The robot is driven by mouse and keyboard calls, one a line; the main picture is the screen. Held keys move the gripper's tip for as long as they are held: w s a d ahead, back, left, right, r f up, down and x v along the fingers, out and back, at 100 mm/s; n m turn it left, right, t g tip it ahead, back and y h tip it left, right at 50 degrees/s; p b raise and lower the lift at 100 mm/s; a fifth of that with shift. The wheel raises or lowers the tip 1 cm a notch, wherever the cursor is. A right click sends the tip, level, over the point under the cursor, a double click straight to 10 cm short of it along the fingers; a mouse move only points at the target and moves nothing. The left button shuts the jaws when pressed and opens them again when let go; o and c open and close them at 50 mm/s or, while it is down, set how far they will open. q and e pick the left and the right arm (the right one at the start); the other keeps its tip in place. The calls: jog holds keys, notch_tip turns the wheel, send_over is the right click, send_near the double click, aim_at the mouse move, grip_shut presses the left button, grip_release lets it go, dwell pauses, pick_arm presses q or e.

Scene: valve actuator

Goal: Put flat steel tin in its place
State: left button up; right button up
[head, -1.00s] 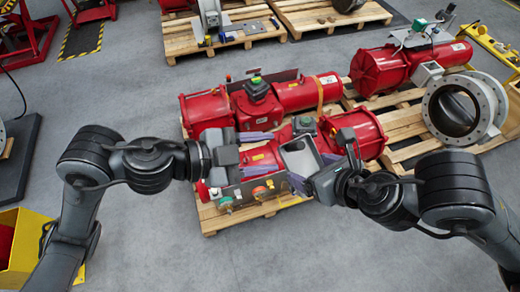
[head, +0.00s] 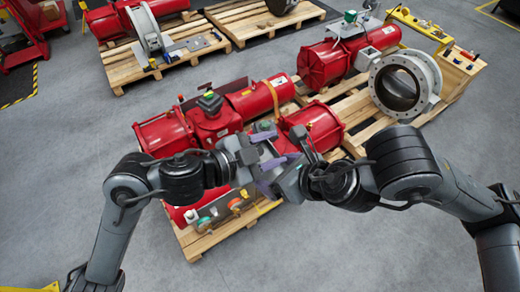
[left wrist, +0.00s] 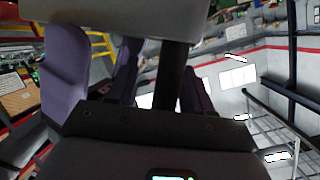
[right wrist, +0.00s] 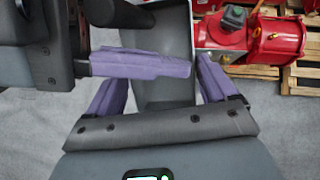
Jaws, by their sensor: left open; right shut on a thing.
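The flat steel tin (right wrist: 172,42) is a smooth grey, shallow piece in the right wrist view. My right gripper (right wrist: 162,82) is shut on it, with purple fingers on either side. In the head view the right gripper (head: 276,184) holds it up above the front pallet; the tin is mostly hidden there among the fingers. My left gripper (head: 267,154) is open, close beside the right one. One of its purple fingers crosses in front of the tin in the right wrist view. I cannot tell whether it touches the tin.
Red actuators (head: 210,120) lie on the front pallet (head: 205,240), below and behind the grippers. A large grey valve ring (head: 404,83) stands at the right, near a yellow tray (head: 418,24). Another pallet (head: 130,68) is at the back left. The grey floor in front is clear.

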dwell(0.3)
pick_arm(q)
jog(key=shift+f, duration=0.1)
grip_shut()
pick_arm(e)
jog(key=o, duration=0.9)
